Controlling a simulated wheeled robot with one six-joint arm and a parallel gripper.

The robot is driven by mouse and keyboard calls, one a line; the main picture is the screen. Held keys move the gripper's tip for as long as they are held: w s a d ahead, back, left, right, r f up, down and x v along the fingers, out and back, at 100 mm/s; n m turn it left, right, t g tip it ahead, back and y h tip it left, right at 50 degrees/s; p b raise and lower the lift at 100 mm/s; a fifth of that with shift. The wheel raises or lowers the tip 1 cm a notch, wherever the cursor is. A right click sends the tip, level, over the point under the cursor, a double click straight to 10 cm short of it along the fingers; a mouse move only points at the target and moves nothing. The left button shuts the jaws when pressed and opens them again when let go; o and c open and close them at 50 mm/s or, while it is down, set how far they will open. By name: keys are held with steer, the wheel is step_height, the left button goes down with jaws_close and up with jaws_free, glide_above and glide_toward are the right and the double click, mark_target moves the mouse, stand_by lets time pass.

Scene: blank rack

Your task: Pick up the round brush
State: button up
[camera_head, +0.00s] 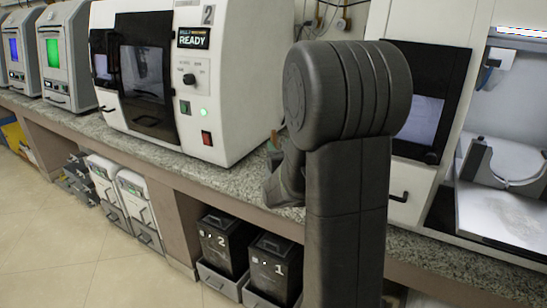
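I cannot make out a round brush in this view. My arm, a thick dark grey column with a rounded top, stands in the middle and hides part of the counter behind it. A lower dark link of the arm reaches over the counter edge. My gripper's fingers do not show; they are hidden behind the arm or out of view. A small greenish and brown thing (274,143) shows on the counter just left of the arm, too small and covered to identify.
A speckled stone counter (170,146) runs across the view. A white machine (228,85) marked 2 reads READY; another stands right of my arm. An open white chamber (505,180) is far right. Bins 2 (222,245) and 1 (272,271) sit below. The left floor (70,250) is clear.

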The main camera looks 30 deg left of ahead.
mark_target(275, 137)
steer(key=shift+x, duration=3.55)
steer(key=shift+s+a, duration=0.1)
jaws_close()
